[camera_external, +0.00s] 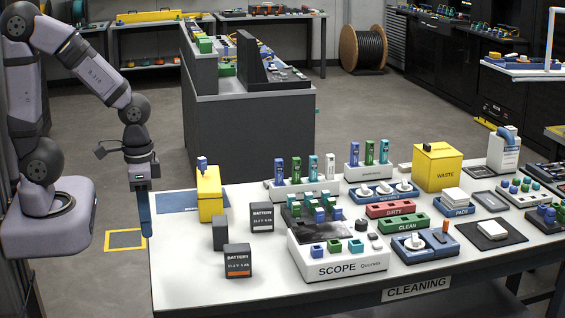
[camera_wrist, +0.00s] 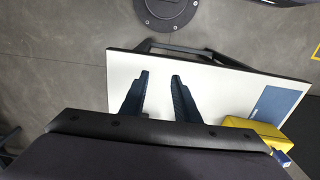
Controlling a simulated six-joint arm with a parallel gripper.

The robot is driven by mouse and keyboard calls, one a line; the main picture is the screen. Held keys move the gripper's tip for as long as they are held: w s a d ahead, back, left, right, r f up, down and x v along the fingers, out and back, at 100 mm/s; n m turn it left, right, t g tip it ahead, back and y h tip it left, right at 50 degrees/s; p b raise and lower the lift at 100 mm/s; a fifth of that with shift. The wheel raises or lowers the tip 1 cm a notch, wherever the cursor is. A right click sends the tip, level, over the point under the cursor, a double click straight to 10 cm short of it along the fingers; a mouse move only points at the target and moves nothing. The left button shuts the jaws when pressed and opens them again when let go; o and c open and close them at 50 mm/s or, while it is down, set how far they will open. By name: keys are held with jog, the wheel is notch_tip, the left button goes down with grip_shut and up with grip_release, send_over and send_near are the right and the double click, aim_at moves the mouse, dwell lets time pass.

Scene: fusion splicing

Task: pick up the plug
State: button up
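My gripper (camera_external: 146,234) points down at the left edge of the white bench (camera_external: 190,285), away from the bench objects. In the wrist view its two dark blue fingers (camera_wrist: 160,75) stand apart with nothing between them, so it is open and empty. Several small plug-like pieces stand on the bench, and I cannot tell which one is the plug. A blue piece (camera_external: 202,164) sits on top of a yellow box (camera_external: 209,195), right of my gripper. Green (camera_external: 333,245) and blue (camera_external: 355,246) pieces sit in the white SCOPE unit (camera_external: 338,267). The wrist view shows the blue piece (camera_wrist: 282,158) near its lower right.
Dark BATTERY boxes (camera_external: 238,260) stand between my gripper and the scope. A blue mat (camera_external: 178,202) lies behind. Racks of coloured pieces (camera_external: 303,186), a red DIRTY tray (camera_external: 390,208), a green CLEAN tray (camera_external: 404,223) and a yellow WASTE bin (camera_external: 438,168) stand further right. The bench's left front is clear.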

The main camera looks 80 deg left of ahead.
jog(key=shift+r, duration=0.15)
notch_tip(320, 180, up, 4)
jog(key=w+a+f+n+t+h+b, duration=0.1)
jog(key=w+f+n+t+h+b, duration=0.15)
jog(key=w+n+b, duration=0.5)
jog(key=w+a+f+n+t+h+b, duration=0.1)
jog(key=w+a+n+t+h+b, duration=0.2)
jog(key=w+n, duration=0.65)
jog(key=w+a+r+n+t+y+b, duration=0.2)
jog(key=w+a+n+t+b, duration=0.25)
jog(key=a+n, duration=0.35)
jog(key=w+a+r+n+t+y+b, duration=0.1)
jog(key=w+a+r+n+t+b, duration=0.2)
jog(key=w+a+n, duration=0.45)
jog(key=shift+n, duration=0.65)
jog(key=shift+w+d+f, duration=0.1)
jog(key=shift+w+f, duration=0.65)
jog(key=shift+f, duration=1.2)
jog(key=shift+w+d+f, duration=0.1)
jog(key=shift+w+f, duration=0.6)
jog(key=shift+f, duration=1.25)
jog(key=shift+w+f, duration=0.75)
jog(key=shift+f, duration=1.2)
